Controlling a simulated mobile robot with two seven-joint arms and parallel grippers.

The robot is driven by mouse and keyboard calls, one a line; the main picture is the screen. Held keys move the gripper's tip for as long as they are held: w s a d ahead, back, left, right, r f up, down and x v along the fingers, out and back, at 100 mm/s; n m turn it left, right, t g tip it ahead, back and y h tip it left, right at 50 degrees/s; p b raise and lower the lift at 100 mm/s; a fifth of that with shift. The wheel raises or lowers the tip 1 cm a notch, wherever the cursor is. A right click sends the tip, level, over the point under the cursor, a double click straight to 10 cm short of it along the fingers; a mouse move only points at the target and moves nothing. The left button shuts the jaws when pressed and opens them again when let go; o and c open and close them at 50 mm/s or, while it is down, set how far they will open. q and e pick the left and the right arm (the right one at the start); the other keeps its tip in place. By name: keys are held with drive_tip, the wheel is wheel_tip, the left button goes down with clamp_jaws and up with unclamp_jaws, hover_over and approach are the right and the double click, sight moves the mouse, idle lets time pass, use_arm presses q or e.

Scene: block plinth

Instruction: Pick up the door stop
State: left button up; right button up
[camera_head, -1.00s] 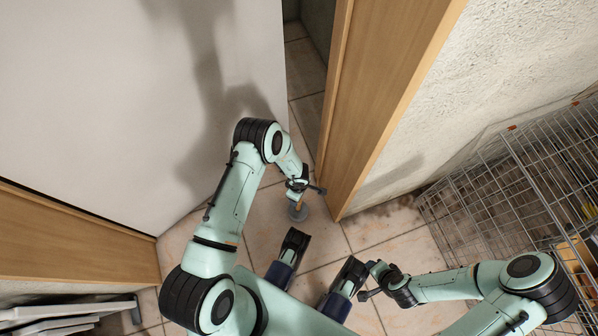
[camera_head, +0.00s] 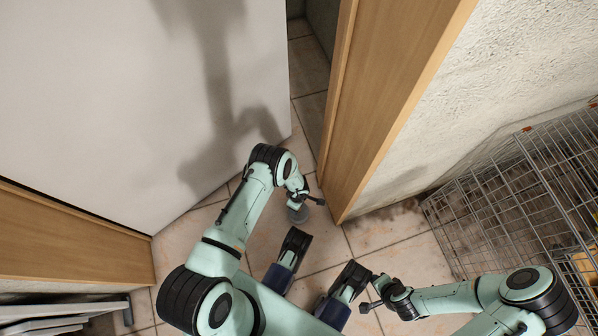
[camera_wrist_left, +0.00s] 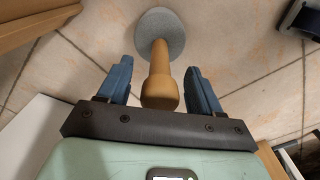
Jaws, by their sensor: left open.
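The door stop has a round grey base on the tiled floor and a tan post with a wider knob at its end. In the head view only its grey base (camera_head: 298,214) shows clearly, below my left gripper (camera_head: 305,196). In the left wrist view the base (camera_wrist_left: 160,33) is at the top and the post (camera_wrist_left: 160,85) runs down between the blue fingers. My left gripper (camera_wrist_left: 158,72) is open, one finger on each side of the post, with a visible gap to each. My right gripper (camera_head: 372,292) is low at the right, away from the door stop; its finger gap is unclear.
A white door panel (camera_head: 120,90) stands at the left, and a wooden door frame (camera_head: 375,100) rises just right of the door stop. A wire cage (camera_head: 510,195) is at the right. Tiled floor (camera_head: 385,232) lies open between frame and cage.

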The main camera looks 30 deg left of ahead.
use_arm(q)
clamp_jaws()
drive_tip(key=shift+w, duration=0.1)
idle(1.4)
